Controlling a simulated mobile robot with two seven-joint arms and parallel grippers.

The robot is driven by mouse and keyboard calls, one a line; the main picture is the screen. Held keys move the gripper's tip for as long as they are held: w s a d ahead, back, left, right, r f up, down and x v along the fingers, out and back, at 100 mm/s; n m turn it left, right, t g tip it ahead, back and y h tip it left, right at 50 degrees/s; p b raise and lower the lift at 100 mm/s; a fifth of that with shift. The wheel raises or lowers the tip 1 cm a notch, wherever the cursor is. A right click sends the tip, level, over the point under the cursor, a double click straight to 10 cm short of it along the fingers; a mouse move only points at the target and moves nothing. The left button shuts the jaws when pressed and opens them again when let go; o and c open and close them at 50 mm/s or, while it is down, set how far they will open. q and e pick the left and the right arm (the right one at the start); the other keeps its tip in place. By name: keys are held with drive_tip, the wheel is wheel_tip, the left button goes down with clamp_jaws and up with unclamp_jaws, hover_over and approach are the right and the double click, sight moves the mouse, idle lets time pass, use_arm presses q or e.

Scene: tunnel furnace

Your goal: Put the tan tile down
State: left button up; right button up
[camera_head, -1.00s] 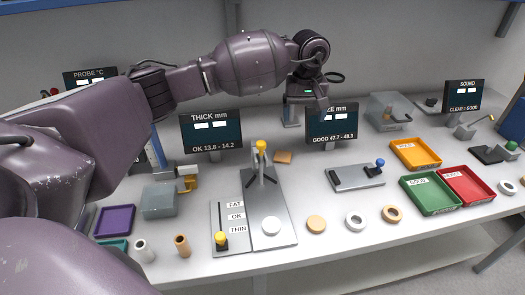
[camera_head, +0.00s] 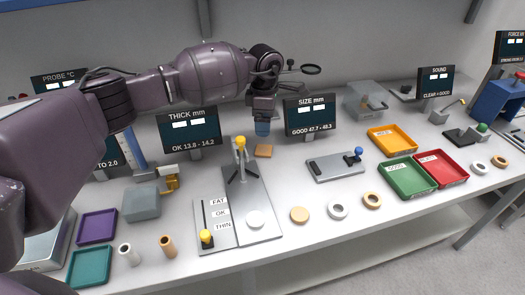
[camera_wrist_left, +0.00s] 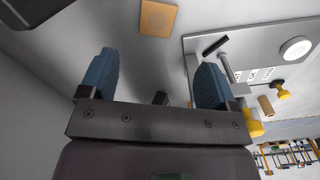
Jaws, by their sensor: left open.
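The tan tile (camera_head: 264,151) lies flat on the bench, behind the thickness gauge plate (camera_head: 263,219) and in front of the SIZE display. It also shows in the left wrist view (camera_wrist_left: 158,18), beyond the fingertips and clear of them. My left gripper (camera_head: 262,129) is above and just behind the tile in the head view, pointing down. In the left wrist view its two blue fingers (camera_wrist_left: 155,80) are wide apart with nothing between them. My right gripper is not in view.
The gauge's yellow-knobbed post (camera_head: 240,143) stands close left of the tile. The SIZE display (camera_head: 310,115) is close on the right. Round pieces, including a tan disc (camera_head: 299,215), lie in front. Green (camera_head: 408,190), red (camera_head: 440,182) and orange trays (camera_head: 392,150) stand at right.

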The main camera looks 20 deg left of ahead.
use_arm(q)
hover_over(265, 150)
drive_tip(key=f, duration=0.5)
drive_tip(key=shift+s, duration=0.2)
drive_tip(key=f, duration=0.5)
drive_tip(key=shift+w+b, duration=0.2)
drive_tip(key=shift+b, duration=0.2)
drive_tip(key=shift+c, duration=0.6)
drive_tip(key=c, duration=1)
drive_tip(key=shift+o, duration=0.2)
drive_tip(key=shift+r, duration=0.1)
